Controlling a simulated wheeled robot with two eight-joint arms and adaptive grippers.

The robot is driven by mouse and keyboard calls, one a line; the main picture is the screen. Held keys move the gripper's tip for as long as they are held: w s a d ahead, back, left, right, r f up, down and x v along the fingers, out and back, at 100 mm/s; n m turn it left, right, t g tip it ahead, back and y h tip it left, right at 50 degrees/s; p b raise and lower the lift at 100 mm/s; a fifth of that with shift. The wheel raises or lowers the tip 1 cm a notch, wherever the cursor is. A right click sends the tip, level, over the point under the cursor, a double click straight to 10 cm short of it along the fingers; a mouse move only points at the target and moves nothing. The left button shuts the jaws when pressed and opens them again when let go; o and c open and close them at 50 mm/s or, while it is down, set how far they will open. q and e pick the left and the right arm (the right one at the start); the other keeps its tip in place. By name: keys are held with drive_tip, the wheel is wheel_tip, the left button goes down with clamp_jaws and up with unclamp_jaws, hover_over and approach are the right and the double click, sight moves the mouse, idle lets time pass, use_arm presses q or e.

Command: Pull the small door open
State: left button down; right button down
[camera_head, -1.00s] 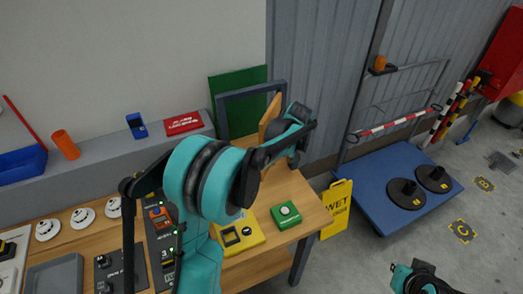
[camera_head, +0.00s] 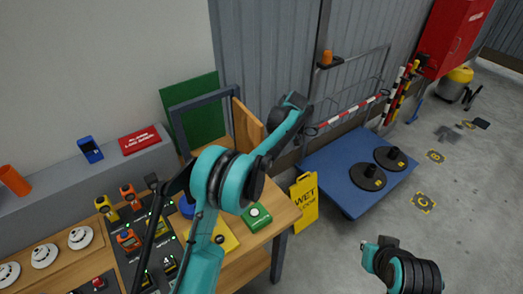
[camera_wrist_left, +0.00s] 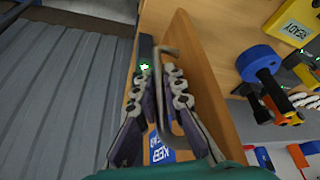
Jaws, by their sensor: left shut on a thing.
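The small door (camera_head: 248,130) is a wooden panel standing ajar, swung out from its grey frame (camera_head: 173,125) on the workbench. In the left wrist view the door's wooden face (camera_wrist_left: 185,45) fills the middle, with a bent metal handle (camera_wrist_left: 184,118) on it. My left gripper (camera_wrist_left: 158,75) is shut on the handle, its fingers on either side of it. In the head view my left wrist mostly hides the gripper and handle. My right gripper (camera_head: 386,242) is over the floor at the lower right, away from the door; its jaws are too small to read.
The workbench carries a green button box (camera_head: 256,216), detectors and handheld devices. A yellow wet-floor sign (camera_head: 304,202) stands by its right end. A blue platform (camera_head: 335,173) with black discs lies right of it. A green board (camera_head: 192,108) is behind the frame.

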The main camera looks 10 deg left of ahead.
use_arm(q)
drive_tip(key=shift+w+d+f, duration=0.1)
drive_tip(key=shift+w+d, duration=0.05)
drive_tip(key=shift+d, duration=0.15)
drive_tip(key=c, duration=1.9)
unclamp_jaws()
drive_tip(key=v, duration=1.2)
